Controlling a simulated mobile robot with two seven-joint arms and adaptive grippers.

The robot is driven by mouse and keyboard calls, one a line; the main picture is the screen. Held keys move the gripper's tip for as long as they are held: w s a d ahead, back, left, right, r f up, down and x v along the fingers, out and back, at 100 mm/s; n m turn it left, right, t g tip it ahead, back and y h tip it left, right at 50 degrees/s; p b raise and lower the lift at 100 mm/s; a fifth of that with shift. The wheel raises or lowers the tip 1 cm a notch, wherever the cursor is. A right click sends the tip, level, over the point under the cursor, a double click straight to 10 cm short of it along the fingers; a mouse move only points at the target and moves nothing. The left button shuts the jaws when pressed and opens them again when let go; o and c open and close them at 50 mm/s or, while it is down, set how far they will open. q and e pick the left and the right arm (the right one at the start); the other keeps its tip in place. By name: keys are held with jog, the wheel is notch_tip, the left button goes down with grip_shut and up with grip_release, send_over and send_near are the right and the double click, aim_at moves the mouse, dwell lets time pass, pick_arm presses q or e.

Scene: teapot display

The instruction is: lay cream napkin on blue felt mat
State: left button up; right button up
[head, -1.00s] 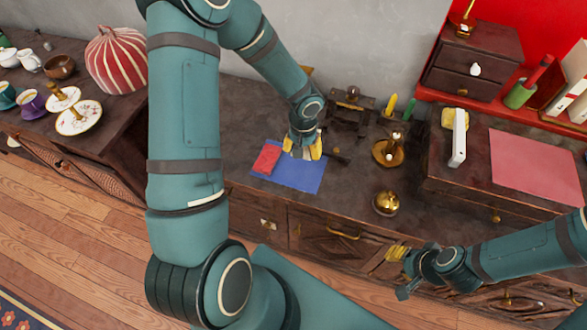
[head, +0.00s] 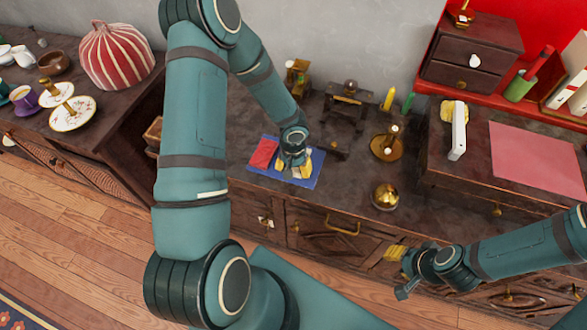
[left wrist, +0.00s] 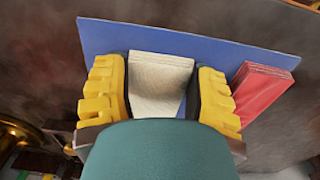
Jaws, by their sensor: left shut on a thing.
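The cream napkin (left wrist: 160,82) is a folded block between the yellow fingers of my left gripper (left wrist: 162,90), which is shut on it. The blue felt mat (left wrist: 200,42) lies flat on the dark cabinet top; it also shows in the head view (head: 312,182). In the head view my left gripper (head: 298,170) is low over the mat, and the napkin is mostly hidden by it. I cannot tell whether the napkin touches the mat. My right gripper (head: 396,253) is in front of the cabinet, away from the mat; its jaw state is unclear.
A folded red napkin (head: 263,153) lies on the mat's left part, beside my left gripper. A brass candle holder (head: 387,147) and a brass pot (head: 386,196) stand to the right. A dark wooden stand (head: 347,108) is behind. The cabinet's front edge runs just before the mat.

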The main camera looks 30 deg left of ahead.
pick_arm(q)
jog(key=shift+f, duration=0.1)
jog(key=o, duration=1.1)
jog(key=shift+c, duration=0.2)
